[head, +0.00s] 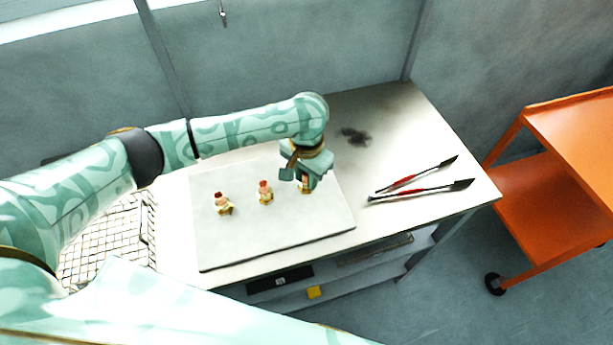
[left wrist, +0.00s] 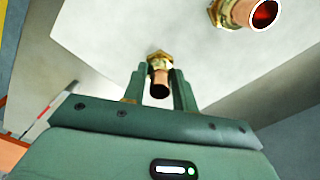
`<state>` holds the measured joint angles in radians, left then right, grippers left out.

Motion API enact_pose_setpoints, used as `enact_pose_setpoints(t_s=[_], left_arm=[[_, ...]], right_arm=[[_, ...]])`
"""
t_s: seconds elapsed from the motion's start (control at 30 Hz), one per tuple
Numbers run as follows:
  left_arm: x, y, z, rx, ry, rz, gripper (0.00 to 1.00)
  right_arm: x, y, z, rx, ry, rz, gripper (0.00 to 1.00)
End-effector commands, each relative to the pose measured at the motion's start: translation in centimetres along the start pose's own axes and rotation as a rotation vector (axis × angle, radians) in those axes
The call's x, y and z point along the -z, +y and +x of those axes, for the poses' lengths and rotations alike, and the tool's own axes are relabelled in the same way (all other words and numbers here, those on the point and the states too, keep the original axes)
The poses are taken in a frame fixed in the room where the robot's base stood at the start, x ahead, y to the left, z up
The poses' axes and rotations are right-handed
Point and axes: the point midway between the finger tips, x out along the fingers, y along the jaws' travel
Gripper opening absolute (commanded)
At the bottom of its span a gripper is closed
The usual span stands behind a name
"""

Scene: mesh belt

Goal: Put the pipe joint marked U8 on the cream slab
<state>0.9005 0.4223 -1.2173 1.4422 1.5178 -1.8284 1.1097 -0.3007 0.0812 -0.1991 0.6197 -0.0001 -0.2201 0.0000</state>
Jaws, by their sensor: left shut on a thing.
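My left gripper (head: 304,184) is over the right part of the pale cream slab (head: 270,228), shut on a copper and brass pipe joint (head: 305,187). In the left wrist view, the held pipe joint (left wrist: 160,78) shows between the two fingers, brass nut outward. I cannot tell whether it touches the slab. A second pipe joint (head: 265,193) stands in the slab's middle, and a third pipe joint (head: 223,205) is on its left part. One of these pipe joints (left wrist: 247,13) shows at the top of the left wrist view. No U8 mark is legible. My right gripper is out of view.
The slab lies on a light bench (head: 410,115). A wire mesh belt (head: 105,243) is at the left. An orange cart (head: 560,170) stands at the right. The bench's back right has a dark smudge but is otherwise clear.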

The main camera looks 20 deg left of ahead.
Motion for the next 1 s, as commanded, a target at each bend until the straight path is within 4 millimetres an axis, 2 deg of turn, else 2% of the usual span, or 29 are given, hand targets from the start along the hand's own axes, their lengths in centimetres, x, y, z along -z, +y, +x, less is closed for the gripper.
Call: enact_pose_setpoints(t_s=[0.27, 0.3, 0.37, 0.4, 0.67, 0.73, 0.87, 1.0], left_arm=[[0.1, 0.0, -0.1, 0.000, 0.002, 0.000, 0.00], [0.1, 0.0, 0.0, 0.000, 0.002, 0.000, 0.31], [0.1, 0.0, 0.0, 0.000, 0.002, 0.000, 0.48], [0.1, 0.0, 0.0, 0.000, 0.002, 0.000, 0.50], [0.1, 0.0, -0.1, 0.000, 0.003, 0.000, 0.50], [0.1, 0.0, -0.6, 0.000, 0.003, 0.000, 0.50], [0.1, -0.1, -3.1, 0.002, 0.006, 0.000, 0.50], [0.1, -0.1, -6.7, 0.002, 0.007, 0.000, 0.50]], right_arm=[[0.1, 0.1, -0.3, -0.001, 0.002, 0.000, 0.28], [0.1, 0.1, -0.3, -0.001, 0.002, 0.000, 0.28], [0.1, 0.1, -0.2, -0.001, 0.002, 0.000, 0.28], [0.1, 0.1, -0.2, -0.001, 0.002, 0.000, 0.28], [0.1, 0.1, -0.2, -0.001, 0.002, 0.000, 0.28], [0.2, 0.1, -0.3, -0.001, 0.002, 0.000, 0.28], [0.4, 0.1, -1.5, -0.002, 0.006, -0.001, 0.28], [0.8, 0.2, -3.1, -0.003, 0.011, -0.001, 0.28]])
